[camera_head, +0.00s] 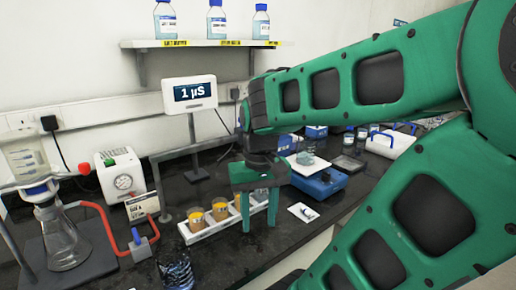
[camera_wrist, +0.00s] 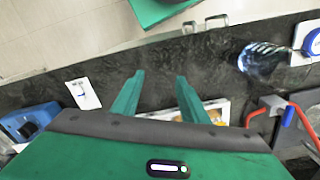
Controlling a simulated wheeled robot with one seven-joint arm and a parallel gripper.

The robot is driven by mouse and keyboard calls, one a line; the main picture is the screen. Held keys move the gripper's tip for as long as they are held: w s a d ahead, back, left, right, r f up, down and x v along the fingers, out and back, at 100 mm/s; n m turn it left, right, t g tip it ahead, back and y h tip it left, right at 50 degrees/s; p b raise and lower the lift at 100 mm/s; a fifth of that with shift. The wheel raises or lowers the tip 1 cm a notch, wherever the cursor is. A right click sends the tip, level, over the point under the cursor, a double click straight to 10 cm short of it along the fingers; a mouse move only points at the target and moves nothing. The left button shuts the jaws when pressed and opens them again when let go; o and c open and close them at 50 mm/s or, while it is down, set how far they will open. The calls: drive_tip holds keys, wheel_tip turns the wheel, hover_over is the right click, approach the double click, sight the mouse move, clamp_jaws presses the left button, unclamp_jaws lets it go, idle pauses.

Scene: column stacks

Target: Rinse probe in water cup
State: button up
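A clear glass cup (camera_head: 178,272) that looks to hold water stands at the front edge of the dark bench, below the white rack in the head view. It also shows in the wrist view (camera_wrist: 260,60), upper right of the fingers. My gripper (camera_head: 259,212) hangs fingers-down in front of the rack. Its two green fingers are apart with nothing between them, as the wrist view shows too (camera_wrist: 158,80). I cannot make out the probe for certain. A meter display (camera_head: 189,93) reading "1 µS" stands behind. The gripper hides part of the rack.
A white rack (camera_head: 185,238) holds cups with yellow-orange contents. A white card (camera_head: 303,212) with a small dark item lies right of my gripper. A blue device (camera_head: 320,183), red tubing with a blue valve (camera_head: 138,236), and a flask (camera_head: 62,245) stand around. Bench front is mostly clear.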

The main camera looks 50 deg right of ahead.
drive_tip(key=w+d+r+m, duration=0.2)
drive_tip(key=w+d+r, duration=0.25)
drive_tip(key=r, duration=0.35)
drive_tip(key=w+d+r+m, duration=0.1)
drive_tip(key=w+d+r, duration=0.3)
drive_tip(key=d+r, duration=0.3)
drive_tip(key=w+d+r+m, duration=0.2)
drive_tip(key=w+d+r, duration=0.2)
drive_tip(key=r, duration=0.6)
drive_tip(key=shift+s+d+f, duration=0.1)
drive_tip(key=shift+s+f, duration=0.05)
drive_tip(key=shift+f, duration=2.6)
drive_tip(key=shift+s+d+f, duration=0.1)
drive_tip(key=shift+s+f, duration=0.05)
drive_tip(key=shift+f, duration=2.6)
drive_tip(key=shift+c, duration=0.2)
clamp_jaws()
drive_tip(key=shift+a, duration=0.1)
